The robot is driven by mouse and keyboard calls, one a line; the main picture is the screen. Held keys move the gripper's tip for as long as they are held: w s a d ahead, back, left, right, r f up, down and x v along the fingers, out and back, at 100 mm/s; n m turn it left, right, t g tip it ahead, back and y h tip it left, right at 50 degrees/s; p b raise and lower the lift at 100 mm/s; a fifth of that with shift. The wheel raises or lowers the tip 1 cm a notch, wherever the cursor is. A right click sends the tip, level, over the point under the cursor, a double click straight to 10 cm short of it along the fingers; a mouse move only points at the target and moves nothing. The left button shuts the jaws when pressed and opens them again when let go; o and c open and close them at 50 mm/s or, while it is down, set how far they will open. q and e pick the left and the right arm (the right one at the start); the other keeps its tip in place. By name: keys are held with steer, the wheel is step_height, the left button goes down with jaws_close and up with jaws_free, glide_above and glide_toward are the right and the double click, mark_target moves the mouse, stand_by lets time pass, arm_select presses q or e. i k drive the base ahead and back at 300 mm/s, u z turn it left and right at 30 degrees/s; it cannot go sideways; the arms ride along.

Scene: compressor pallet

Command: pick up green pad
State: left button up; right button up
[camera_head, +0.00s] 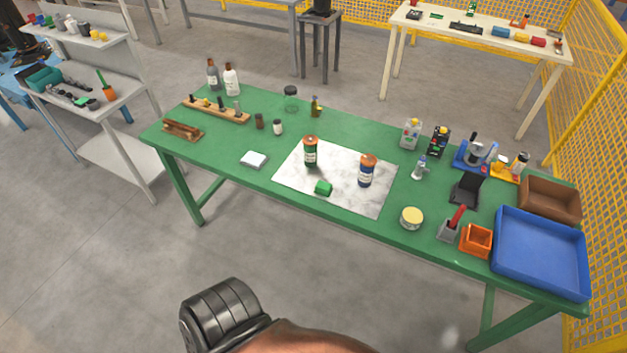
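The green pad (323,188) is a small bright green block near the front edge of a pale grey mat (290,183) on the green table (345,130). A dark bottle with a green label (310,151) stands upright just behind it. A brown bottle with a blue label (367,170) stands upright to its right. Nothing touches the pad from above. Neither of my grippers shows in the head view. A dark ribbed part, probably of my own arm, shows at the bottom, well short of the table.
A blue tray (541,232), a brown bin (565,190) and an orange box (476,239) crowd the table's right end. A yellow-lidded jar (411,217) and a white square item (254,159) flank the mat. The front left tabletop is mostly clear.

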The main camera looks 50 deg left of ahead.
mark_target(324, 188)
steer(key=u, duration=0.8)
steer(key=i, duration=0.8)
steer(key=u, duration=0.8)
